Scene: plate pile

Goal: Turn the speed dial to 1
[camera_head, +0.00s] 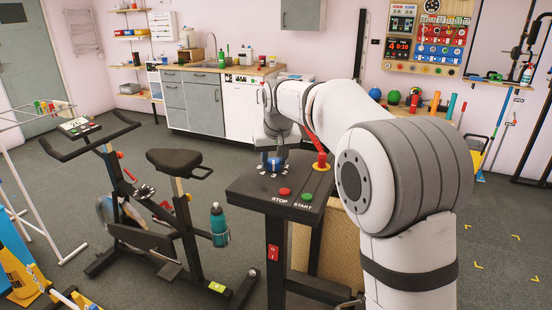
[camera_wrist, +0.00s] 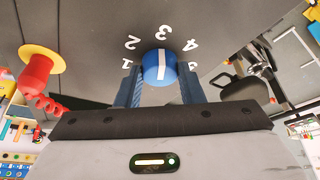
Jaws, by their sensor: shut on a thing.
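The speed dial is a round blue knob (camera_head: 273,165) with a white line, on the dark console panel (camera_head: 248,190). In the wrist view the dial (camera_wrist: 158,70) sits between the two fingers, and its white line runs upright toward the 3. White numerals form an arc around it, with the 1 (camera_wrist: 126,64) beside the left finger; the 5 is partly hidden by the right finger. My gripper (camera_wrist: 159,82) is shut on the dial, one finger on each side. In the head view my gripper (camera_head: 275,153) comes down from above onto the dial.
The red STOP button (camera_head: 285,191) and green START button (camera_head: 307,196) lie on the panel's near side. A red plunger-like knob on a yellow base (camera_head: 321,162) stands at the panel's right. An exercise bike (camera_head: 175,200) stands to the left, with a blue bottle (camera_head: 218,225).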

